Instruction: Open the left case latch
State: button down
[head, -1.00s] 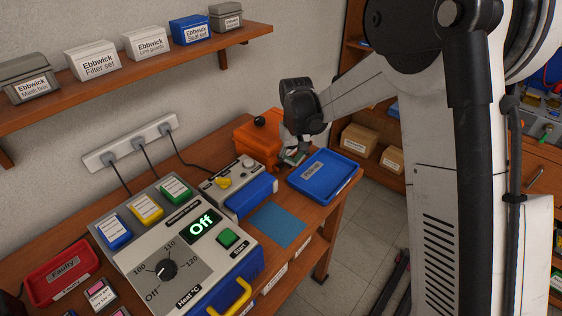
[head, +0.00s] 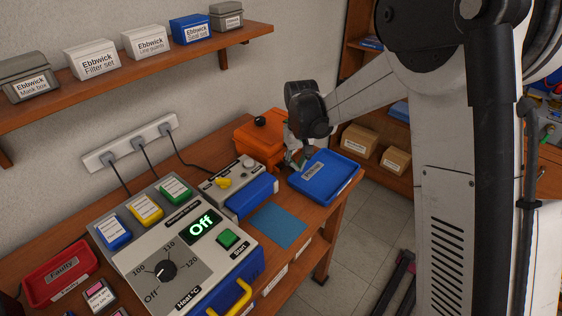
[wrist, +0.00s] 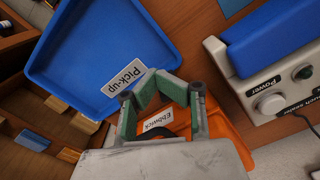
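The orange case (head: 258,142) stands at the back of the bench, left of my gripper in the head view. In the wrist view the case (wrist: 232,128) lies beyond and below the fingers, with its "Ebbwick" label (wrist: 163,121) and part of a dark handle showing between them. My gripper (wrist: 162,100) is open and empty, with green pads facing each other. In the head view my gripper (head: 293,157) hangs between the case and the blue tray, partly hidden by the wrist. I cannot make out the left latch in either view.
A blue "Pick-up" tray (head: 325,180) lies close to the gripper at the bench's right end; it also shows in the wrist view (wrist: 75,60). The pouch sealer (head: 238,185) stands in front of the case. A blue mat (head: 279,225) lies flat and clear.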

jog(key=shift+s+d+r, duration=0.15)
jog(key=shift+s+d, duration=0.4)
jog(key=shift+d, duration=0.15)
jog(key=shift+s+d+r, duration=0.1)
jog(key=shift+s+d, duration=0.4)
jog(key=shift+d, duration=0.15)
notch_tip(320, 180, up, 9)
jog(key=p, duration=0.4)
dwell(0.5)
jog(key=s+d+r+m+t+b, duration=0.1)
jog(key=s+d+r+t, duration=0.1)
jog(key=s+d+r, duration=0.4)
jog(key=s+d+r+m+t, duration=0.1)
jog(key=s+d+r, duration=0.1)
jog(key=s+r, duration=0.4)
jog(key=s+d+f+m+t, duration=0.1)
jog(key=s+d+t, duration=0.1)
jog(key=s, duration=0.5)
jog(key=s+d+f+m+t, duration=0.1)
jog(key=s+d+t, duration=0.1)
jog(key=s, duration=0.6)
jog(key=shift+s+d+b, duration=0.3)
jog(key=shift+d+b, duration=0.1)
jog(key=shift+d, duration=0.3)
